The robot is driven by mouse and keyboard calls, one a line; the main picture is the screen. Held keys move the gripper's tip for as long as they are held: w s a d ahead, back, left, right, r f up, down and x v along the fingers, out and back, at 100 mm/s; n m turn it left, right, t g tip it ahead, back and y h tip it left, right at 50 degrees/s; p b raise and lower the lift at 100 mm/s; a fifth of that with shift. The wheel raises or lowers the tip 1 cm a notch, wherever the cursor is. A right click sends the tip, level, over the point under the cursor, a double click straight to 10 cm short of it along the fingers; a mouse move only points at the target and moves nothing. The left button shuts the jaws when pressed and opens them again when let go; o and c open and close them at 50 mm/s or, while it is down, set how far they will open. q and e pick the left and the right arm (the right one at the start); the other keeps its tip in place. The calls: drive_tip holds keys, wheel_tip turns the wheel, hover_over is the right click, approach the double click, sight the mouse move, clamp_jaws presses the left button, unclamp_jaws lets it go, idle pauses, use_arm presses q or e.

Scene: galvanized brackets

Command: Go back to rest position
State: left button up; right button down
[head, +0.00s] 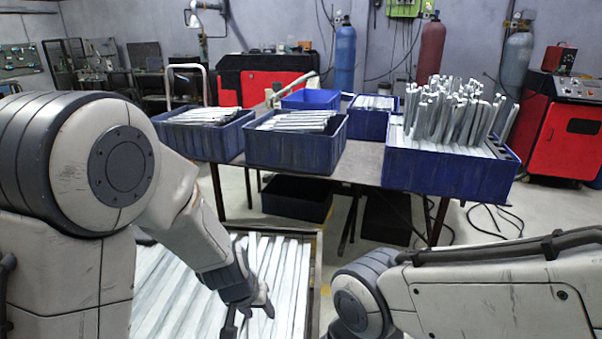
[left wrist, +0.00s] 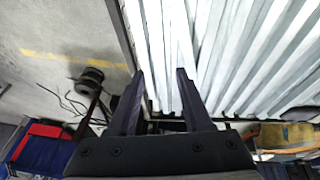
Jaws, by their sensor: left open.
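My left gripper (head: 250,314) points down over a low bin (head: 318,262) of long galvanized brackets (head: 178,290) in the lower middle of the head view. In the left wrist view, its two dark fingers (left wrist: 160,73) are apart with nothing held between them. The fingertips overlap the bin's near edge and the bracket ends (left wrist: 215,50) in that view; I cannot tell whether they touch. My right arm comes in from the right in the head view, but its gripper is out of the picture.
An empty-looking blue crate (head: 310,98) stands behind. Another crate (head: 297,199) is under the table. Cables lie on the floor to the right.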

use_arm(q)
drive_tip(key=s+a+r+g+y, duration=0.1)
drive_tip(key=s+a+r, duration=0.3)
drive_tip(key=s+a, duration=0.45)
drive_tip(key=s+d+r+m+g, duration=0.1)
drive_tip(key=s+d+r+m, duration=0.2)
drive_tip(key=s+d, duration=0.3)
drive_tip(key=s+d+r+m+g, duration=0.2)
drive_tip(key=s+d+r+m, duration=0.1)
drive_tip(key=s+d, duration=0.35)
wheel_tip(320, 180, up, 15)
drive_tip(key=p, duration=1.5)
drive_tip(key=shift+s+d+r+m+h, duration=0.2)
drive_tip(key=shift+s+d+m+h, duration=0.1)
drive_tip(key=shift+s, duration=0.1)
drive_tip(key=shift+s+a, duration=0.1)
